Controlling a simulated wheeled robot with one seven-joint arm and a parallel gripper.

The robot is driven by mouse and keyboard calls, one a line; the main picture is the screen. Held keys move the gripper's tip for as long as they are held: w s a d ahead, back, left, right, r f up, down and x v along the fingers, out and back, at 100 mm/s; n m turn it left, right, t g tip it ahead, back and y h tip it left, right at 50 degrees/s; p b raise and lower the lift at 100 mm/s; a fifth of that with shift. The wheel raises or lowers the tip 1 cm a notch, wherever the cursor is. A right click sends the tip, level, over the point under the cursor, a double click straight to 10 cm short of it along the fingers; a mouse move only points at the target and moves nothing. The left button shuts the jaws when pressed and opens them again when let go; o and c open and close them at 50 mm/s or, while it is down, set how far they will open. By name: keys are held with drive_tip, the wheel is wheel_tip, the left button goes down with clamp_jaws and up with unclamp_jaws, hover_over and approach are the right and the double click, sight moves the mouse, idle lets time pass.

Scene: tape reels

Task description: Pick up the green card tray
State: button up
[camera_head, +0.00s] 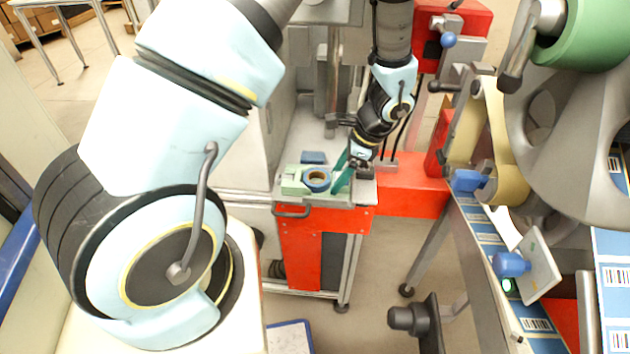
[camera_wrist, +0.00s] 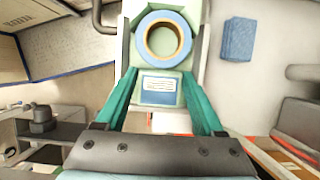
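The green card tray (camera_head: 292,181) sits on the grey top of the red-framed stand (camera_head: 300,225). A blue ring-shaped reel with a tan core (camera_head: 317,180) rests on it. In the wrist view the pale green tray (camera_wrist: 158,113) shows a white and blue label, with the reel (camera_wrist: 148,39) beyond the label. My gripper (camera_head: 336,181) is at the tray's right side, low over the stand. In the wrist view its teal fingers (camera_wrist: 160,72) are spread apart, one on each side of the labelled part. Whether they touch it cannot be told.
A small blue block (camera_head: 313,157) lies behind the tray; it also shows in the wrist view (camera_wrist: 238,39). A small dark block (camera_head: 365,172) is right of the fingers. A machine with a large grey reel (camera_head: 580,140) and a label strip stands at right.

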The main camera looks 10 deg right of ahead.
clamp_jaws()
idle(0.3)
drive_tip(key=shift+r, duration=0.1)
